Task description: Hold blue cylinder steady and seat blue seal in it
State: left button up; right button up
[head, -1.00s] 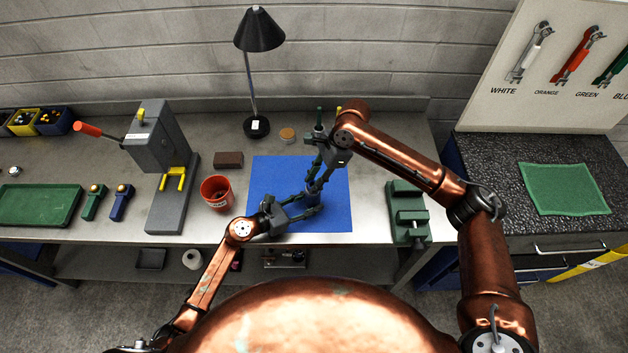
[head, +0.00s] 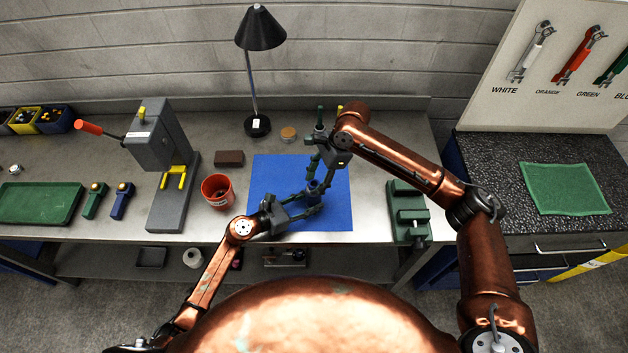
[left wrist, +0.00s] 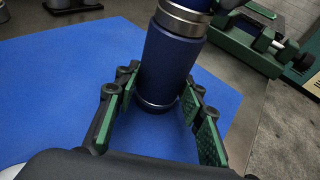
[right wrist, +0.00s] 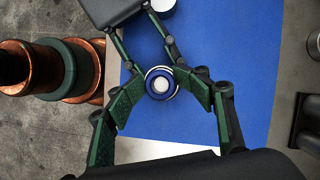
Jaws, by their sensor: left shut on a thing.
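The blue cylinder (head: 312,196) stands upright on the blue mat, with a silver band near its top in the left wrist view (left wrist: 170,62). My left gripper (head: 306,204) is shut on it from the side, a finger on each flank. A blue ring, seemingly the blue seal (right wrist: 160,84), shows at the cylinder's top in the right wrist view, around a pale centre. I cannot tell how deep it sits. My right gripper (right wrist: 168,100) is open above the cylinder, its fingers spread to either side and apart from the ring.
The blue mat (head: 265,180) is mostly clear. A red bucket (head: 217,191) and a grey press (head: 158,150) stand to the left; a green vise (head: 407,205) stands to the right. A black lamp (head: 257,125) and brown block (head: 229,158) are behind.

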jog(key=shift+d+f, duration=0.1)
jog(key=shift+d, duration=0.15)
jog(key=shift+r, duration=0.3)
pick_arm(q)
jog(key=shift+f, duration=0.1)
pick_arm(e)
jog(key=v, duration=1.2)
jog(key=shift+r, duration=0.35)
jog(key=shift+a, duration=0.15)
pick_arm(q)
jog(key=o, duration=0.9)
jog(key=shift+o, duration=0.2)
pick_arm(e)
jog(key=shift+w, duration=0.1)
